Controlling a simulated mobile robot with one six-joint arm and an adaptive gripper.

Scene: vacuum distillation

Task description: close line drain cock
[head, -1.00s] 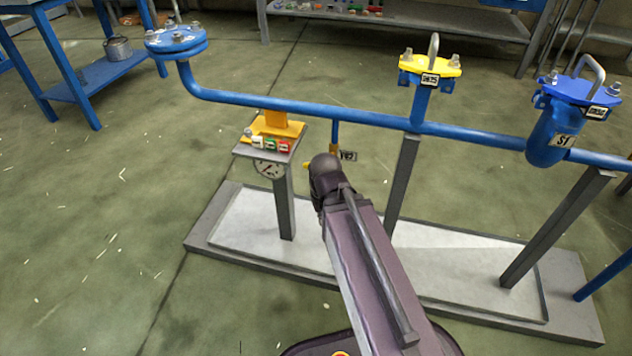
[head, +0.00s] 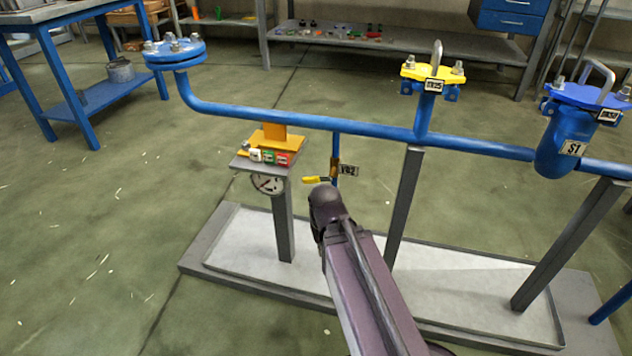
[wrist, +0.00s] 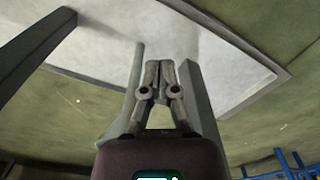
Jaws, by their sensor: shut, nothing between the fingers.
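The line drain cock (head: 335,172) hangs on a short branch below the blue horizontal pipe (head: 300,118) in the head view. Its yellow lever (head: 316,180) sticks out level to the left, and a tag (head: 348,170) sits on its right. My arm's dark end shows just below the lever, with my gripper's fingers hidden in that view. In the wrist view my gripper (wrist: 160,66) is shut and empty, its fingers in front of the pale tray and a grey post. The cock is not seen in the wrist view. I cannot tell the gap between gripper and lever.
Another post (head: 403,205) stands to the right. A yellow-topped flange (head: 432,73) and a blue filter body (head: 560,140) are further right. Open floor lies left.

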